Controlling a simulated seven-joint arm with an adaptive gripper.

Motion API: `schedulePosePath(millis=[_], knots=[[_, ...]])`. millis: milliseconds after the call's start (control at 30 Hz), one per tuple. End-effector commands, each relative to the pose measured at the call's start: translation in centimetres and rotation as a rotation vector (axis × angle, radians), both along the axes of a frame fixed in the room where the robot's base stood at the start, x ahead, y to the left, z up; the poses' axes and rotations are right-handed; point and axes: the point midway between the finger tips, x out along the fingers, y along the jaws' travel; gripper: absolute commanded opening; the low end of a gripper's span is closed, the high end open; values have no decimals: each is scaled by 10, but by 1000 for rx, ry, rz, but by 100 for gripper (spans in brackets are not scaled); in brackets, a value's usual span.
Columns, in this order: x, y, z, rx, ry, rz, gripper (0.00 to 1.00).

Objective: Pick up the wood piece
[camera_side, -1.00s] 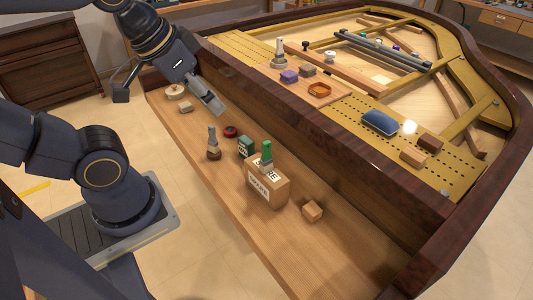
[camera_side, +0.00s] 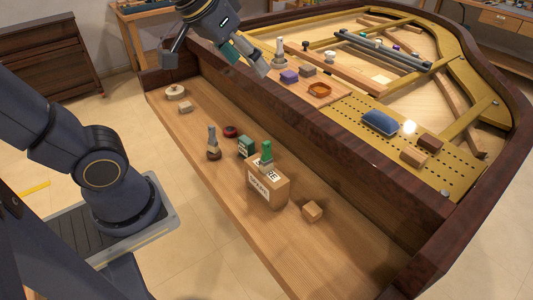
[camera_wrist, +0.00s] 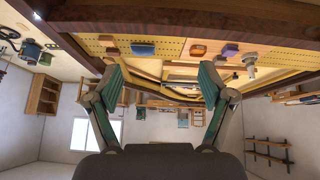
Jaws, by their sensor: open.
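Several wood pieces show in the side view; I cannot tell which one the task means. A light wood block (camera_side: 312,211) lies on the front ledge, right of the cardboard box. A smaller pale block (camera_side: 186,106) lies at the ledge's far left. A tan block (camera_side: 413,158) and a darker brown block (camera_side: 430,142) lie inside the piano at the right. My gripper (camera_side: 248,62) is raised above the piano's front wall at its left, apart from these blocks. In the wrist view my gripper (camera_wrist: 160,85) has its fingers wide apart with nothing between them.
A cardboard box (camera_side: 268,187) carries a green-topped item (camera_side: 266,152). A bottle (camera_side: 213,145), red ring (camera_side: 230,131) and green box (camera_side: 246,147) stand nearby. The dark piano wall (camera_side: 330,135) separates ledge and interior. A blue cushion (camera_side: 380,122) and purple block (camera_side: 289,76) lie inside.

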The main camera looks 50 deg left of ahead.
Motion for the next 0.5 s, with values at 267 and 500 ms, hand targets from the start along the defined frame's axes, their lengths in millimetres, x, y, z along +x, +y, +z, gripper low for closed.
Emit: schedulePosePath(millis=[267,500], knots=[[125,-34,-64,-29,163,-9,81],[181,-73,-196,-9,365,-40,81]])
